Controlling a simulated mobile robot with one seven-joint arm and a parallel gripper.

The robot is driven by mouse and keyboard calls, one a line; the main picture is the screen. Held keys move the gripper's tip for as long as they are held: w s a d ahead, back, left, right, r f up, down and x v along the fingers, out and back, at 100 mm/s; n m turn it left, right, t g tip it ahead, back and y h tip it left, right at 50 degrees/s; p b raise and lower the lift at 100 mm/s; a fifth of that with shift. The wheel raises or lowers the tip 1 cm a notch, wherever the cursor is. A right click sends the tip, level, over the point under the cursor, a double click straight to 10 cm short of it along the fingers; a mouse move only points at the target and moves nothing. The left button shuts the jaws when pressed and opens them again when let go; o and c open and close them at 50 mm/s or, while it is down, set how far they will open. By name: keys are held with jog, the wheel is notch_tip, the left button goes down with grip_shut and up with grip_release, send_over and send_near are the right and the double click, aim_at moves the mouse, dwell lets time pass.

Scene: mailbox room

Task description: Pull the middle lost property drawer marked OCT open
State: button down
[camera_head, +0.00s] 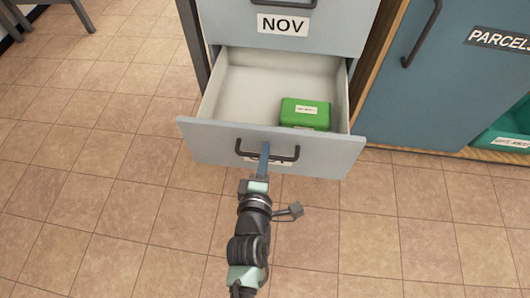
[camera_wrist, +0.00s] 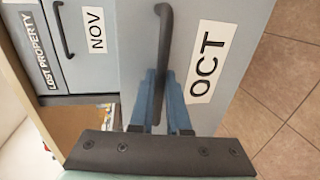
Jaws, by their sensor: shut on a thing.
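The OCT drawer (camera_head: 205,142) is pulled out below the NOV drawer, with its white inside showing. A green box (camera_head: 304,113) with a white label sits inside at the right. My gripper (camera_head: 265,153) is shut on the dark bar handle (camera_head: 284,157) at the drawer's front. In the wrist view my blue fingers (camera_wrist: 163,85) close around the handle (camera_wrist: 163,25), next to the OCT label (camera_wrist: 211,64). In the head view my gripper mostly hides that label.
The NOV drawer (camera_head: 330,32) above is shut. To the right is a blue door marked PARCELS (camera_head: 420,100), with a teal bin (camera_head: 507,128) beside it. A chair leg (camera_head: 83,15) shows at upper left. The tiled floor (camera_head: 110,220) around my arm is clear.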

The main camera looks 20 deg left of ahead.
jog(key=c, duration=0.9)
grip_release()
jog(key=p+v, duration=0.4)
jog(key=v, duration=0.9)
